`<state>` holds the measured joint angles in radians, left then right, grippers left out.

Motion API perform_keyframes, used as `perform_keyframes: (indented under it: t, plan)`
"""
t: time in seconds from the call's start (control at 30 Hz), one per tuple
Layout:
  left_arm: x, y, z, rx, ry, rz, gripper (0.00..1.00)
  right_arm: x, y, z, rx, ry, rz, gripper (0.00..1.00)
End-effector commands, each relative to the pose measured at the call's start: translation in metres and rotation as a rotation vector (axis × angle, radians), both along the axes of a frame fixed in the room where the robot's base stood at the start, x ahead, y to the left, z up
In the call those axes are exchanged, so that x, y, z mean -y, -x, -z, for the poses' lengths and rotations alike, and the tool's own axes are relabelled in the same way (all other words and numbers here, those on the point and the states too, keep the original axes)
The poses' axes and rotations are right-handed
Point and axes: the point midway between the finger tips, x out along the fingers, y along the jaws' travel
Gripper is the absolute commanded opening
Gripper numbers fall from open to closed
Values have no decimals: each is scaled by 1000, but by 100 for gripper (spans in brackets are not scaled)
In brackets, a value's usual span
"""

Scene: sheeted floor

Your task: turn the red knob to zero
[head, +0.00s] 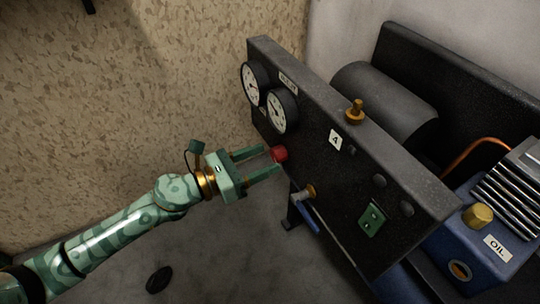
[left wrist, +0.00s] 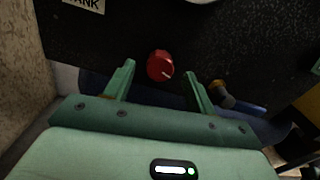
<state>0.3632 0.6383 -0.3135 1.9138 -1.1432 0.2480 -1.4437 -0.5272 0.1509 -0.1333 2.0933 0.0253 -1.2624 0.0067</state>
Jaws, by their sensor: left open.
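The red knob (head: 280,154) sits on the front of a dark panel (head: 330,165), below two round gauges. My left gripper (head: 272,161) is open, its two green fingers pointing at the knob. In the left wrist view the red knob (left wrist: 161,65) lies just beyond and between the open fingertips of my left gripper (left wrist: 158,73), apart from both. A pale pointer line on the knob points to the lower right. No scale marks can be read around it. My right gripper is not in view.
Two gauges (head: 281,111) are on the panel's left part. A brass fitting (head: 304,193) with a blue lever (head: 305,218) is to the right of and below the knob. A green switch (head: 372,219) and a blue compressor (head: 470,240) are further right.

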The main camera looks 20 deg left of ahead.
Motion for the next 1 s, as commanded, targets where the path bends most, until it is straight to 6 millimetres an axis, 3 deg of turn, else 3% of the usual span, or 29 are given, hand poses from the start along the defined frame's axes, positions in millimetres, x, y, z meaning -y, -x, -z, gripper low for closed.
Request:
perform_keyframes:
  t: [0.2,0.5,0.67,0.7,1.0]
  plan:
    - [14,-18,0,1,1,0,55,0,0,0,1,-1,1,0]
    - [16,-20,0,-1,1,0,55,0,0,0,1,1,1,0]
    - [16,-20,0,-1,1,0,14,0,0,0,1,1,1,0]
    - [16,-20,0,-1,1,0,11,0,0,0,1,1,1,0]
    - [16,-20,-1,-16,23,0,11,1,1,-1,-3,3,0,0]
